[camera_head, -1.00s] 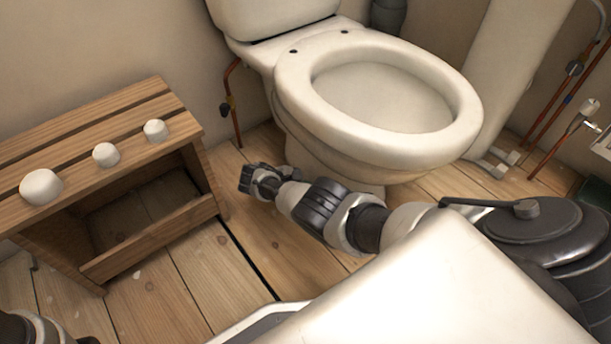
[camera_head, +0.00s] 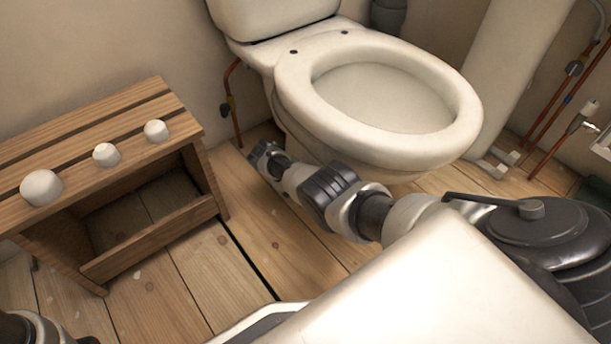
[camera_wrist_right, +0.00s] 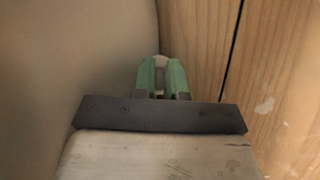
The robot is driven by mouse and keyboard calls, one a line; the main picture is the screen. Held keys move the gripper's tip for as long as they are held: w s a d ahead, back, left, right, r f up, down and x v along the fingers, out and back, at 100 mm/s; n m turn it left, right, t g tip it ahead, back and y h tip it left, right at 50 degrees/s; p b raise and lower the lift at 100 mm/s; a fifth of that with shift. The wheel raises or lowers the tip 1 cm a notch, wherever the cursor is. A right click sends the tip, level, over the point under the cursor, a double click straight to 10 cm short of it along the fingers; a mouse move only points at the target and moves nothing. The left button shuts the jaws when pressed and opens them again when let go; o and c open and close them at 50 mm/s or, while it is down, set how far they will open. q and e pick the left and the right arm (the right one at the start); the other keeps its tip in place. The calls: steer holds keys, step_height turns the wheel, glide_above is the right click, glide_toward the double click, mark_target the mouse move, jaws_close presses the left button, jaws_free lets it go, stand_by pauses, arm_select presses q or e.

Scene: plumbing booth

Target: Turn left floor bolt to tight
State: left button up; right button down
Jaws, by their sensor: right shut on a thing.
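The toilet (camera_head: 375,100) stands against the back wall with its foot on the plank floor. My right gripper (camera_head: 262,155) is low by the left side of the toilet's foot. In the right wrist view its green fingers (camera_wrist_right: 161,78) are shut on a small pale thing (camera_wrist_right: 160,61), which looks like the left floor bolt, close beside the toilet's side. The bolt is hidden in the head view, and its turn angle cannot be made out. My left gripper is out of view; only part of my left arm shows at the bottom left corner.
A wooden slatted stool (camera_head: 110,170) with several white knobs on top stands at the left. A copper pipe (camera_head: 233,100) with a valve runs down the wall left of the toilet. Bare floor (camera_head: 285,230) lies between stool and toilet. More pipes (camera_head: 565,110) are at the right.

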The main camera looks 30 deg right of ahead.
stand_by(0.3)
steer(key=c, duration=1.2)
jaws_free()
steer(key=shift+d, duration=0.1)
